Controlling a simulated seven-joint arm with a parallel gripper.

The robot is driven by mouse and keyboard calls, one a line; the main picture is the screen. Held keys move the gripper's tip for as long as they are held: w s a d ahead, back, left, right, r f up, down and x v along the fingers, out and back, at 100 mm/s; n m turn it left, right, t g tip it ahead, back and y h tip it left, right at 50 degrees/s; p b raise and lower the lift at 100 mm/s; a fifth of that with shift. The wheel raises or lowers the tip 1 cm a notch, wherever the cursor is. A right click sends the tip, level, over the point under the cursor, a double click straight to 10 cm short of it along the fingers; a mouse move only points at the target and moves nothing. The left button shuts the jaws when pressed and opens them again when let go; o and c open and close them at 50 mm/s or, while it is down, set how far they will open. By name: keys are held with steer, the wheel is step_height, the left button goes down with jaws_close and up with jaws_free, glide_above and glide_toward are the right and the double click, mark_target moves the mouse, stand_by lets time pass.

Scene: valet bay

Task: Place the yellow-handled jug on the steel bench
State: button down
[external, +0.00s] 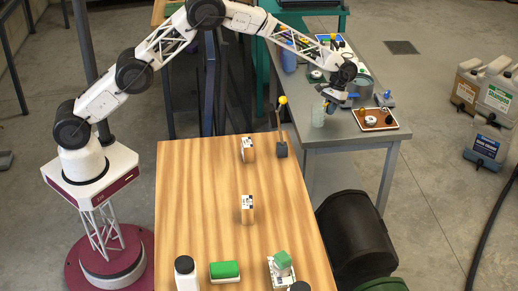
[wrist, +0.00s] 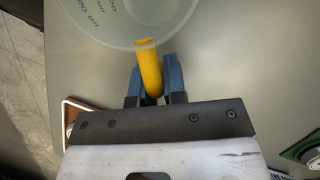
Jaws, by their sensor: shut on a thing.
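My gripper (external: 331,101) is over the front end of the grey steel bench (external: 350,137). Its blue fingers are shut on the yellow handle (wrist: 150,72) of a translucent jug, one on each side. The jug (external: 318,116) looks upright near the bench's left front corner. In the wrist view the jug (wrist: 115,25) shows measuring marks and is cut off by the top edge. The bench top (wrist: 245,60) lies below it. I cannot tell whether the jug's base touches the bench.
A tray (external: 388,127) with small items lies right of the gripper. The wooden table (external: 200,185) in front holds several items. Jerrycans (external: 490,145) stand on the floor at right.

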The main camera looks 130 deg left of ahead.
steer(key=shift+f, duration=0.1)
steer(key=c, duration=1.2)
jaws_free()
steer(key=v, duration=1.2)
steer(key=shift+w+r, duration=0.1)
steer(key=shift+r, duration=0.1)
